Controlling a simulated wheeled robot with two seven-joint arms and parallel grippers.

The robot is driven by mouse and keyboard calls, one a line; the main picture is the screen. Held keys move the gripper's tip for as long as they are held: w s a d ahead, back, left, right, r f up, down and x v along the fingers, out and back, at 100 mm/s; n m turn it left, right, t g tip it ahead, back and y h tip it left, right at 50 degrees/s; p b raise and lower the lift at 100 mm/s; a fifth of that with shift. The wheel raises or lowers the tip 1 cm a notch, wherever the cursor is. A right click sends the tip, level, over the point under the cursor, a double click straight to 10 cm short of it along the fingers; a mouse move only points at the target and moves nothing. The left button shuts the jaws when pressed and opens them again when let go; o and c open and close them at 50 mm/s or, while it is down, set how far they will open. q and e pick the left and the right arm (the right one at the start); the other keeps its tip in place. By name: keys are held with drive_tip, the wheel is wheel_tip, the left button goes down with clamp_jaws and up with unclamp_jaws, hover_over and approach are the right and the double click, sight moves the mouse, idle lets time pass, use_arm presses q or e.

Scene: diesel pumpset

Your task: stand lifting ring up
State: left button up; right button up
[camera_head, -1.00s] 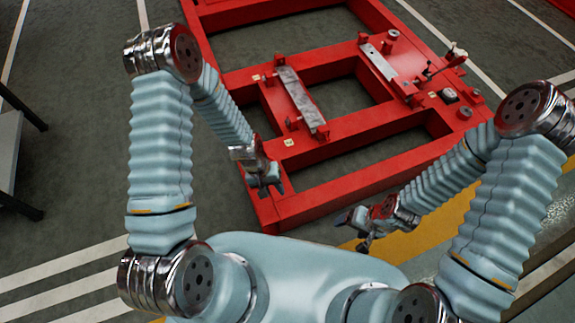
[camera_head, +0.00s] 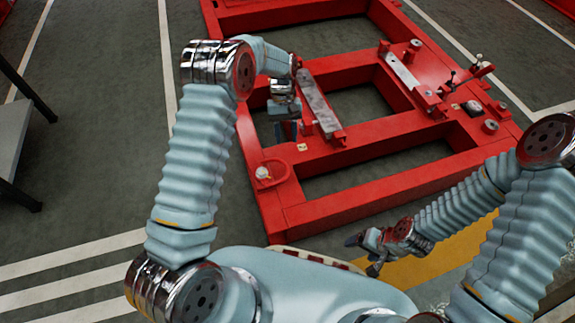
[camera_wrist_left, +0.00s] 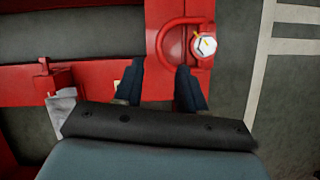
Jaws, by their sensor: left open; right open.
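The lifting ring (camera_head: 280,170) is a red loop at the near left corner of the red frame (camera_head: 238,190). It appears to lie flat beside a white-topped bolt (camera_head: 263,173). In the left wrist view the ring (camera_wrist_left: 162,42) arches just ahead of the fingertips, with the bolt (camera_wrist_left: 203,46) to its right. My left gripper (camera_head: 288,130) points down, open and empty, beyond the ring in the head view; its two dark fingers (camera_wrist_left: 162,75) are spread and appear apart from the ring. My right gripper (camera_head: 364,254) is open and empty, near the frame's front edge.
Grey metal mounting bars (camera_head: 318,100) sit on the frame's cross-members, one close to the right of my left gripper. A second bar (camera_head: 402,70) and several fittings stand further right. Open floor lies left of the frame.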

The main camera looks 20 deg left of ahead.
sight(288, 170)
use_arm(q)
drive_tip(key=b+x, duration=0.1)
drive_tip(key=x, duration=1)
drive_tip(key=shift+c, duration=0.3)
clamp_jaws()
